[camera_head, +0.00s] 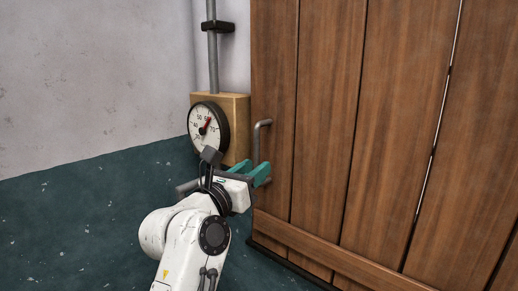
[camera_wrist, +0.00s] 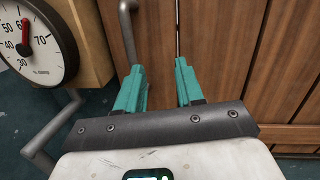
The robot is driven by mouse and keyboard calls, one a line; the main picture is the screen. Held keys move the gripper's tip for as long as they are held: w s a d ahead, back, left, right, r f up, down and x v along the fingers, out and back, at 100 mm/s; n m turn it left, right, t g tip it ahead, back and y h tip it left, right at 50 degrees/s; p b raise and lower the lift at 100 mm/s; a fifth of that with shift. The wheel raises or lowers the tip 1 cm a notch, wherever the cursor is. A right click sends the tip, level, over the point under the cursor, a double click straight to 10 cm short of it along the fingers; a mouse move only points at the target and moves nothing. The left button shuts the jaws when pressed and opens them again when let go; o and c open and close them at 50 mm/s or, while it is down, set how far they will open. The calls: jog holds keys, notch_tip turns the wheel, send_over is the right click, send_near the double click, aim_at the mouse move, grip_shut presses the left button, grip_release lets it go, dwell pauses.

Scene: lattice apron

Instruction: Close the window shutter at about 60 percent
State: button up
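The brown plank shutter (camera_head: 395,130) fills the right side of the head view; its planks also back the wrist view (camera_wrist: 225,45). A grey bar handle (camera_head: 257,145) stands upright near its left edge, and it shows in the wrist view (camera_wrist: 127,30). My gripper (camera_head: 252,171) is beside the handle's lower end. In the wrist view its teal fingers (camera_wrist: 160,85) are apart, with nothing seen between them. The handle's lower part is hidden behind the left finger; contact cannot be told.
The dial is on a wooden box (camera_head: 238,115) with a grey pipe (camera_head: 212,60) above. A grey bent bar (camera_wrist: 48,130) sits below the dial, left of my gripper. The wall (camera_head: 90,80) is pale above and dark green below. A wooden ledge (camera_head: 330,258) crosses the shutter low down.

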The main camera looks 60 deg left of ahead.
aim_at(255, 155)
jog(key=s+a+g, duration=0.2)
jog(key=s+a, duration=0.1)
jog(key=x, duration=0.2)
jog(key=p+x, duration=0.1)
jog(key=x, duration=0.4)
jog(key=shift+w+a+r+p, duration=0.15)
jog(key=shift+w+r+p, duration=0.1)
jog(key=shift+w+p, duration=0.05)
jog(key=shift+x, duration=1.3)
grip_shut()
